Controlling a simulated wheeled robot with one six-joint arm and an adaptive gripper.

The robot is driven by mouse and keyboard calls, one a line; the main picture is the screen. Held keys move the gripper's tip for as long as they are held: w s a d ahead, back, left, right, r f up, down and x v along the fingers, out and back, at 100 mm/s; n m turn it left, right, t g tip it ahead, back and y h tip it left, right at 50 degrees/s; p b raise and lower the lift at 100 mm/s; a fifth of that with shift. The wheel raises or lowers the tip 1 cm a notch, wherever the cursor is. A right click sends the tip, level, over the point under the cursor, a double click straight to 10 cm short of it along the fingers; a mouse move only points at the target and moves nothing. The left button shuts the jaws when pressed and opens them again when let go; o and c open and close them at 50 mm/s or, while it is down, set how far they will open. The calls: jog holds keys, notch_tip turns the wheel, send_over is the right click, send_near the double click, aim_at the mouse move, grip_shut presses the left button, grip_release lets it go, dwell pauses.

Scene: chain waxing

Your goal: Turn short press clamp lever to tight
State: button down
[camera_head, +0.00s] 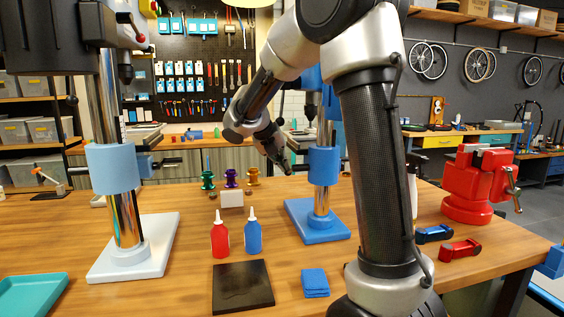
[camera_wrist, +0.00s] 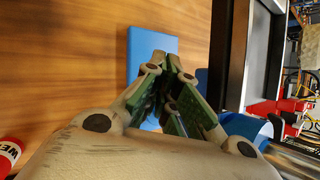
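The short press is the blue one, with a blue collar (camera_head: 323,166) around its column and a blue base (camera_head: 318,222) on the table. A small dark part shows at the collar's left side; I cannot make out the clamp lever or its position. My gripper (camera_head: 287,169) is just left of the collar, pointing down and right. In the wrist view, my gripper (camera_wrist: 167,68) has its fingertips close together, with nothing clearly held between them. The blue base (camera_wrist: 150,50) shows beyond the fingertips, and part of the blue press shows at the right.
The taller press with a white base (camera_head: 133,248) and blue collar (camera_head: 113,168) stands left. A red bottle (camera_head: 220,238), a blue bottle (camera_head: 253,236), a black plate (camera_head: 242,285) and a blue cloth (camera_head: 315,283) lie in front. A red vise (camera_head: 477,186) stands right.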

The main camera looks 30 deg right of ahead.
jog(key=shift+s+f, duration=0.15)
jog(key=shift+f, duration=0.2)
jog(key=v, duration=1.2)
jog(key=s+a+f+m+g+y, duration=0.1)
jog(key=s+f+m, duration=0.25)
jog(key=m, duration=0.45)
jog(key=s+f+m+y, duration=0.2)
jog(key=s+f+m, duration=0.15)
jog(key=m, duration=0.35)
jog(key=s+d+f+m+t+y, duration=0.1)
jog(key=s+m+y, duration=0.1)
jog(key=s+m, duration=0.6)
jog(key=s+f+m+y, duration=0.2)
jog(key=s+m, duration=0.6)
jog(key=s, duration=0.6)
jog(key=shift+d+t, duration=0.35)
jog(key=shift+t, duration=0.05)
jog(key=shift+a, duration=0.15)
